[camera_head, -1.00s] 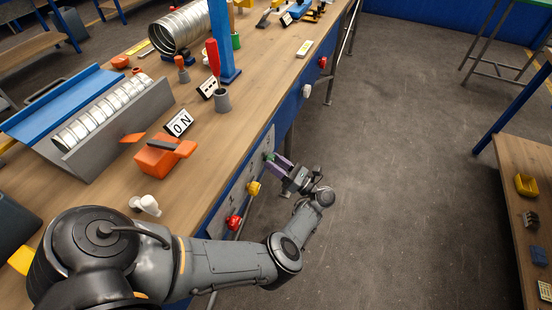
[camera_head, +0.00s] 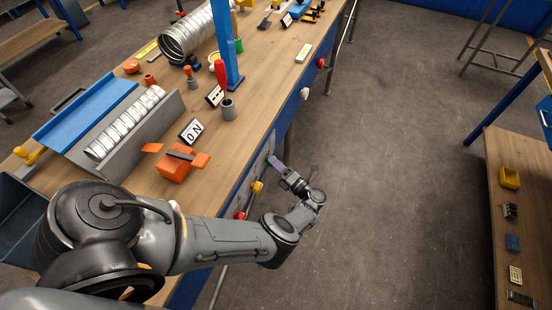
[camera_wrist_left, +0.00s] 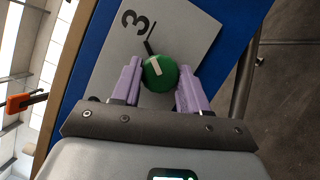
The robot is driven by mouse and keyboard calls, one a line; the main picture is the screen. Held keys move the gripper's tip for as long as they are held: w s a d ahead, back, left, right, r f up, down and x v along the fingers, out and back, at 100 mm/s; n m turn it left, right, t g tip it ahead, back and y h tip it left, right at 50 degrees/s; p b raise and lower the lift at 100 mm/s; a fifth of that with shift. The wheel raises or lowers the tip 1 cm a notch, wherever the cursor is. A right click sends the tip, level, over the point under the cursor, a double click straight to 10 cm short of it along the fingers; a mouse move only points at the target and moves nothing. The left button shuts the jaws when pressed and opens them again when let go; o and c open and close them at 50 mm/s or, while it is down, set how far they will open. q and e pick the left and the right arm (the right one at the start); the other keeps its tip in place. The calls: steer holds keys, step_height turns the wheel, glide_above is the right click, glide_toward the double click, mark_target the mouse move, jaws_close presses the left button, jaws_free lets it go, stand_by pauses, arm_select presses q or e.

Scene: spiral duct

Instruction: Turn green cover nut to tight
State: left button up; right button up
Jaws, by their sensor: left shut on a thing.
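The green cover nut (camera_wrist_left: 160,73) sits on a grey panel (camera_wrist_left: 195,30) marked "3" in the left wrist view. It has a short white mark on its face. A dark line on the panel runs from the nut toward the number. My left gripper (camera_wrist_left: 160,66) has its two lilac fingers on either side of the nut, shut on it. In the head view my left gripper (camera_head: 276,163) is at the bench's front face, and the nut is hidden there. My right gripper is not in view.
Yellow (camera_head: 257,187) and red (camera_head: 239,215) knobs sit on the bench front, nearer than my gripper. The wooden bench top (camera_head: 222,150) carries an orange block (camera_head: 175,167), an "ON" sign (camera_head: 192,131) and a corrugated duct (camera_head: 125,122). Open floor (camera_head: 390,180) lies right of the bench.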

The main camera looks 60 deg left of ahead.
arm_select(q)
steer(key=m+h+p, duration=0.1)
steer(key=m, duration=0.1)
steer(key=m+h+p, duration=0.1)
steer(key=m+p, duration=0.1)
steer(key=m, duration=0.1)
steer(key=m+h+p, duration=0.1)
steer(key=m+p, duration=0.1)
steer(key=shift+r+m+t, duration=0.25)
steer(key=shift+m+t, duration=0.05)
steer(key=shift+m, duration=0.1)
steer(key=shift+p, duration=0.3)
steer(key=o, duration=1.1)
steer(key=shift+c, duration=0.2)
steer(key=shift+d, duration=0.1)
